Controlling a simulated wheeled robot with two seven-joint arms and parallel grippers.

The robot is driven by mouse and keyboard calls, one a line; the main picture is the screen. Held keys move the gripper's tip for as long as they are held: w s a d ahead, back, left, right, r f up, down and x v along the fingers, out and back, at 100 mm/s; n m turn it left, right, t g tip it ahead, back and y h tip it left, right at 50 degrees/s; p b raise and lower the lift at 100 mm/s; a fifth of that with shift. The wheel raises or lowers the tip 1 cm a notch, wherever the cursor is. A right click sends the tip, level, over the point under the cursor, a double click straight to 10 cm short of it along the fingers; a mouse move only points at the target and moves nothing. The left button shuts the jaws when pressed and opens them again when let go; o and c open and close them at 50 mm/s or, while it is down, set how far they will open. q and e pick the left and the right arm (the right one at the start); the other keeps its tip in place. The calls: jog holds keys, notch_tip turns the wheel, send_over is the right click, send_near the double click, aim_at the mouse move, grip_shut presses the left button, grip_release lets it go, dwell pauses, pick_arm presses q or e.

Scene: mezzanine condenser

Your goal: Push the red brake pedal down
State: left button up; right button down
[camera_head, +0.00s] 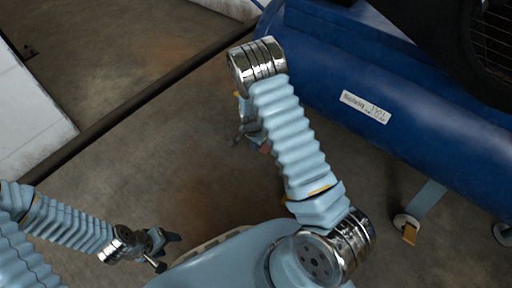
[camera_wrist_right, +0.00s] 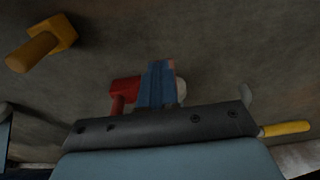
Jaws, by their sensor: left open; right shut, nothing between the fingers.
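The red brake pedal (camera_wrist_right: 123,91) shows in the right wrist view as a red block with a short red cylinder below it. Its lower part is hidden behind my gripper body. A small red patch of it (camera_head: 265,147) shows beside my right arm in the head view. My right gripper (camera_wrist_right: 158,68) is shut and empty, its blue fingers just right of the red block in the picture. I cannot tell whether they touch. In the head view that gripper is mostly hidden by my arm. My left gripper (camera_head: 165,250) is open and empty at the lower left, well away from the pedal.
A blue tank (camera_head: 330,75) with a white label spans the upper right. A yellow piece (camera_wrist_right: 40,50) also shows in the wrist view. A dark pipe (camera_head: 120,110) crosses the floor; bare floor lies left of my right arm.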

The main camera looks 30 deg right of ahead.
jog(key=s+a+r+p, duration=0.1)
jog(key=s+a+r, duration=0.1)
jog(key=a+r, duration=0.2)
jog(key=shift+r, duration=0.85)
jog(key=shift+w, duration=0.1)
